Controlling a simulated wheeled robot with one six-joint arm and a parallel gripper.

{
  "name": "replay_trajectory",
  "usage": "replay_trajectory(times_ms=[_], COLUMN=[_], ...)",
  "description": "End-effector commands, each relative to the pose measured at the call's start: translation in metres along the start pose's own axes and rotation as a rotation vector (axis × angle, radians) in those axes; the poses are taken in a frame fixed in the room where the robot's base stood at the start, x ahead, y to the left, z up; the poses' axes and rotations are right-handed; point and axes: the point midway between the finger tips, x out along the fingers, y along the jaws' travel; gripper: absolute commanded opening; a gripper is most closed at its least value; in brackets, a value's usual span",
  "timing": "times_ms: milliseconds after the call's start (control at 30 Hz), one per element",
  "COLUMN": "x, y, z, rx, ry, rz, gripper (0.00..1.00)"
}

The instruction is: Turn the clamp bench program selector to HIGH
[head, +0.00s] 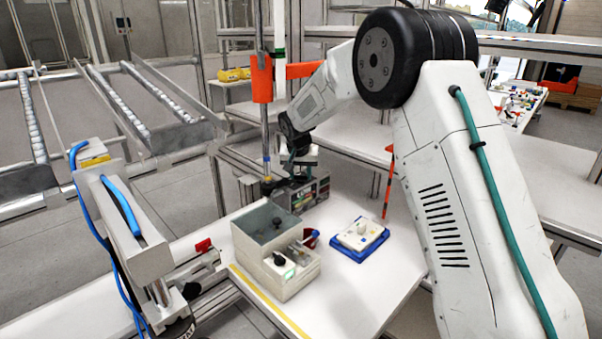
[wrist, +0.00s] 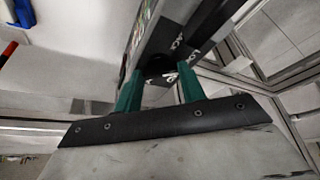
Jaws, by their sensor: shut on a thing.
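A dark grey control box (head: 305,192) with a coloured front panel stands at the back of the white bench. In the wrist view its dark top (wrist: 178,38) carries white lettering that I cannot read fully. A round black knob (wrist: 158,64), apparently the selector, sits between the two green fingers of my gripper (wrist: 159,75). My gripper is shut on it. In the head view my gripper (head: 297,168) points down over the box, and the knob is hidden there. The knob's setting cannot be made out.
A beige box (head: 272,270) with a dark knob and clear lid stands nearer on the bench. A blue tray (head: 361,255) with a white part lies to its right. The bench's front right is clear.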

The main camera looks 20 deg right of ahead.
Motion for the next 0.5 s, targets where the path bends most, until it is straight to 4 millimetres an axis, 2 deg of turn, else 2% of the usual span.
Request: replay_trajectory(times_ms=[300, 500], x=[0.0003, 0.0004], y=[-0.0021, -0.0026], z=[-0.0001, -0.0001], rx=[0.186, 0.248], ry=[-0.001, -0.001], rz=[0.077, 0.104], gripper=[0.17, 0.17])
